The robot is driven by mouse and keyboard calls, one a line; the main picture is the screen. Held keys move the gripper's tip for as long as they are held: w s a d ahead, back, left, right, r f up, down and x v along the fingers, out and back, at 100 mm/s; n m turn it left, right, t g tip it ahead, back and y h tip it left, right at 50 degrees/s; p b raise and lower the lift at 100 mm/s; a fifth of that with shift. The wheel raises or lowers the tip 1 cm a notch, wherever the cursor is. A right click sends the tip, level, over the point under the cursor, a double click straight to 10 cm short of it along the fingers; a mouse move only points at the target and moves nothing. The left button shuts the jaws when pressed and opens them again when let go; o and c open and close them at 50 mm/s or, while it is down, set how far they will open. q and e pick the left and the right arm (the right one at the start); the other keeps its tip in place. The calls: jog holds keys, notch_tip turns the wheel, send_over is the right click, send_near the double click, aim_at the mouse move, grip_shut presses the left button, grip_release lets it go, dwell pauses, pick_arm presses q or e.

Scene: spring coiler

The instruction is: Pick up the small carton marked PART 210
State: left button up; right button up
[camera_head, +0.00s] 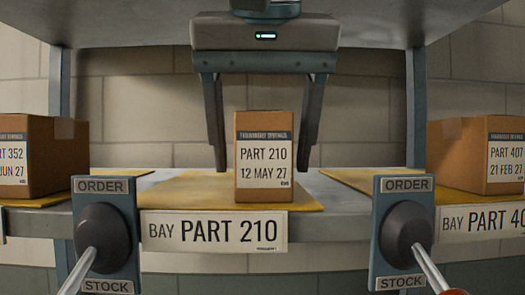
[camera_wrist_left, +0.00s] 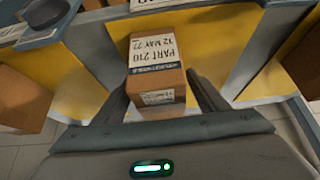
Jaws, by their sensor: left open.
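The small brown carton marked PART 210, 12 MAY 27 (camera_head: 263,192) stands upright on a yellow mat (camera_head: 185,192) in the middle bay of the shelf. It also shows in the left wrist view (camera_wrist_left: 157,82). My left gripper (camera_head: 263,170) comes down from above, open, with one finger on each side of the carton. In the head view a gap shows on both sides, narrower on the right. In the left wrist view the carton sits between the fingers (camera_wrist_left: 160,98). Whether a finger touches it is unclear. My right gripper is out of view.
A carton marked PART 352 (camera_head: 50,185) stands left and one marked PART 407 (camera_head: 455,160) right. A BAY PART 210 label (camera_head: 213,231) hangs on the shelf edge. ORDER/STOCK lever plates (camera_head: 127,235) (camera_head: 390,190) flank it, handles jutting forward. An upper shelf (camera_head: 120,30) is overhead.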

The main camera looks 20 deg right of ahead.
aim_at(262, 118)
pick_arm(q)
jog(key=shift+r, duration=0.1)
jog(key=c, duration=1.6)
jog(key=shift+r+b, duration=0.5)
jog(key=shift+r, duration=0.95)
jog(key=shift+s+r+b, duration=0.15)
jog(key=shift+s+b, duration=0.05)
jog(key=shift+b, duration=0.1)
jog(key=s+a+b, duration=0.2)
jog(key=s+b, duration=0.1)
jog(key=s, duration=0.5)
jog(key=s+a+b, duration=0.3)
jog(key=s, duration=0.6)
jog(key=shift+r, duration=0.15)
